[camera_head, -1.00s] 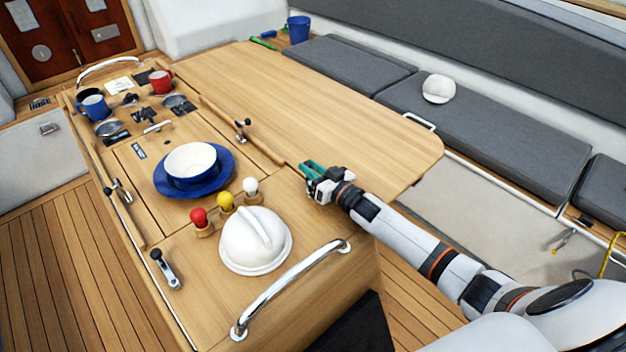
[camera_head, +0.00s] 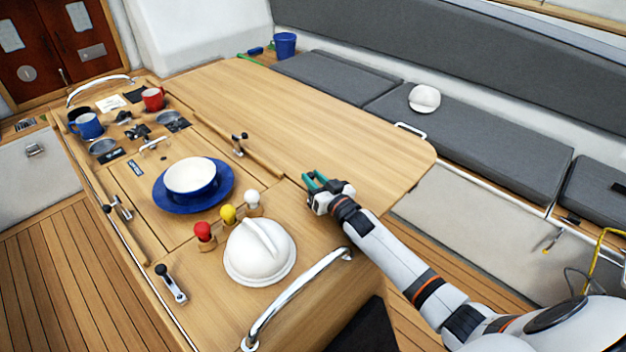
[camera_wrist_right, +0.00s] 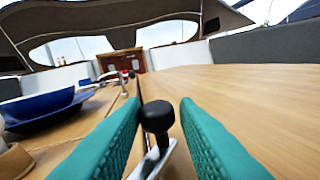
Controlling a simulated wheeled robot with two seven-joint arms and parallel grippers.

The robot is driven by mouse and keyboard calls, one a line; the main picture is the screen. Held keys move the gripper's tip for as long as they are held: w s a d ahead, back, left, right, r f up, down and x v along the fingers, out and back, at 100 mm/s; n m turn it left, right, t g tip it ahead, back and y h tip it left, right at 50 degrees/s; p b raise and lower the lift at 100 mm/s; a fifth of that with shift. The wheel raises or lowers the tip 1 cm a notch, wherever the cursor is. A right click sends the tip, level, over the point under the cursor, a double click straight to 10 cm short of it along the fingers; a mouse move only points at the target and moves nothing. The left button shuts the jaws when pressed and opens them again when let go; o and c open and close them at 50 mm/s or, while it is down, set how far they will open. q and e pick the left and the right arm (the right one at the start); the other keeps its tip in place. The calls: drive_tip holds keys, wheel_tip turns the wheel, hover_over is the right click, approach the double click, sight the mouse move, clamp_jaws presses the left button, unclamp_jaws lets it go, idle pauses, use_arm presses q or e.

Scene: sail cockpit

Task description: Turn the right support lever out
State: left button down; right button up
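The right support lever (camera_head: 239,144) is a small metal lever with a black knob, on the table's centre panel beside the right-hand leaf. A similar lever (camera_head: 117,208) sits on the left side of the table. My left gripper is not in view.
A blue plate (camera_head: 165,204) with a bowl (camera_head: 190,180), red, yellow and white knobs, and a white dome (camera_head: 260,252) stand on the centre panel. A chrome rail (camera_head: 300,295) crosses its near end. The right leaf (camera_head: 330,130) is bare.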

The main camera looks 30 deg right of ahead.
drive_tip(key=shift+o, duration=1.3)
drive_tip(key=shift+d, duration=0.1)
drive_tip(key=shift+s, duration=0.15)
drive_tip(key=shift+s+f, duration=0.1)
drive_tip(key=shift+s, duration=0.25)
drive_tip(key=s+b, duration=0.1)
drive_tip(key=s, duration=0.2)
drive_tip(key=s+d, duration=0.1)
drive_tip(key=s, duration=0.3)
drive_tip(key=s+b, duration=0.1)
drive_tip(key=s, duration=0.2)
drive_tip(key=shift+s+d+b, duration=0.15)
drive_tip(key=shift+d+b, duration=0.1)
drive_tip(key=shift+b, duration=0.05)
drive_tip(key=shift+s+d, duration=0.1)
drive_tip(key=shift+s, duration=0.25)
